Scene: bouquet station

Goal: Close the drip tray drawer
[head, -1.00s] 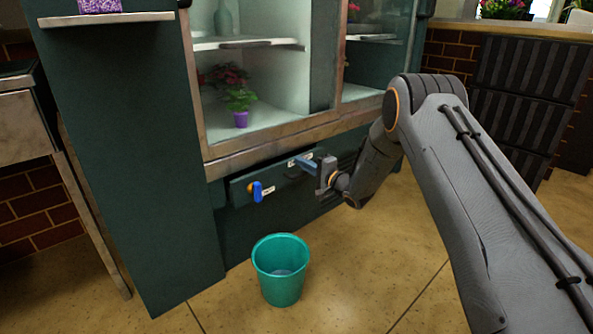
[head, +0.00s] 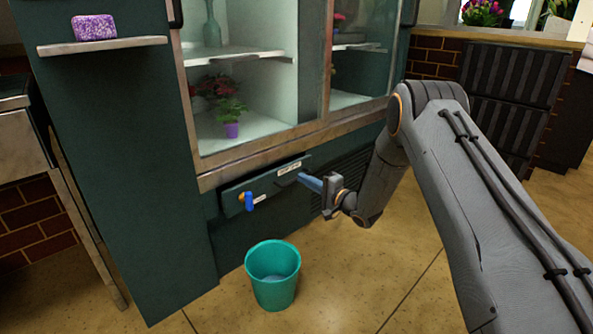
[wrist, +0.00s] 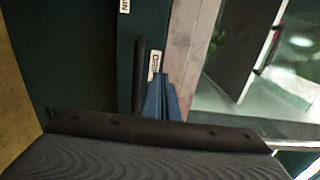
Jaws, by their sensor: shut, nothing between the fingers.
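The drip tray drawer (head: 262,189) is a dark green front low in the cabinet, below the wooden sill. It has a white label and a dark bar handle (wrist: 140,75). It sits close to the cabinet face; I cannot tell whether a small gap is left. My gripper (head: 301,177) has its blue fingers shut and empty, with the tips at the right part of the drawer front. In the wrist view the blue fingers (wrist: 161,78) point at the label, beside the handle; contact is not clear.
A blue-handled valve (head: 249,202) sits on the left of the front. A teal bucket (head: 273,287) stands on the floor below. The glass-fronted cabinet above holds a potted plant (head: 231,115). A side shelf (head: 102,46) carries a purple block. Floor to the right is open.

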